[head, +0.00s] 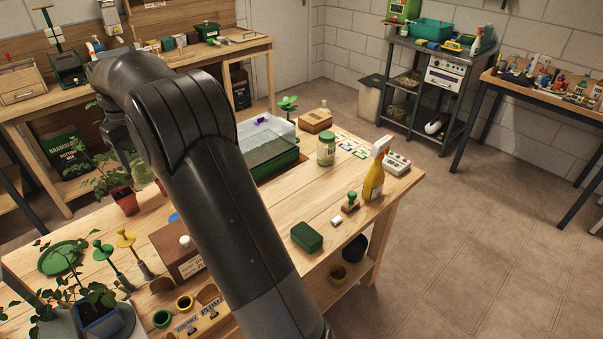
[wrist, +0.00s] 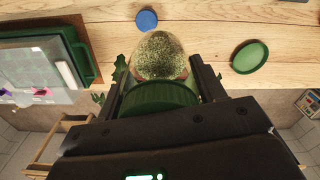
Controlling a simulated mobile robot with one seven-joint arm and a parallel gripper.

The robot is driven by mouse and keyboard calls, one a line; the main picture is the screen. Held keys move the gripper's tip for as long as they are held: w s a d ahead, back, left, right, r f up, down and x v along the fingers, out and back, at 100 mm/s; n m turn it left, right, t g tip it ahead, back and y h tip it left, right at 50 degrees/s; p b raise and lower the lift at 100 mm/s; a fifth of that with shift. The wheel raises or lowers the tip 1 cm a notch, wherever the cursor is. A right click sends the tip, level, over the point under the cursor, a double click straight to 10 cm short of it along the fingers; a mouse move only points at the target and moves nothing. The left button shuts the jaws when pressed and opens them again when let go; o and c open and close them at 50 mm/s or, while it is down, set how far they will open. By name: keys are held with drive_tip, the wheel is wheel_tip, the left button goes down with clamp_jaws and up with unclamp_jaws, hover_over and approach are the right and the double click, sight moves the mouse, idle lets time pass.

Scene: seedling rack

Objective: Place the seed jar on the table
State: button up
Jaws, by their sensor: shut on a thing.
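My gripper (wrist: 160,70) is shut on the seed jar (wrist: 158,55), with one dark finger on each side of it in the wrist view. The jar is clear, full of greenish speckled seeds, and its green lid (wrist: 155,97) is nearest the camera. In the head view a pale green part of the jar (head: 145,172) shows beside my arm, over the wooden table (head: 300,266); my arm hides the rest. I cannot tell whether its base touches the table.
A potted plant (head: 120,190) is left of the held jar. A blue disc (wrist: 146,20) and a green saucer (wrist: 250,57) lie near it. The green seedling tray with clear cover (head: 272,152) stands behind my arm. Bare wood shows between disc and saucer.

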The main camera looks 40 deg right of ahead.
drive_tip(key=s+d+m, duration=0.2)
drive_tip(key=d+m, duration=0.7)
drive_tip(key=d, duration=2.3)
drive_tip(key=s+d+m, duration=0.4)
drive_tip(key=s+d, duration=0.4)
drive_tip(key=d, duration=0.5)
drive_tip(key=s+d+m, duration=0.5)
drive_tip(key=s+d, duration=0.4)
drive_tip(key=d, duration=0.4)
drive_tip(key=shift+w+a+f, duration=0.1)
drive_tip(key=shift+f, duration=5.35)
drive_tip(key=shift+w+a+f, duration=0.1)
drive_tip(key=shift+f, duration=5.35)
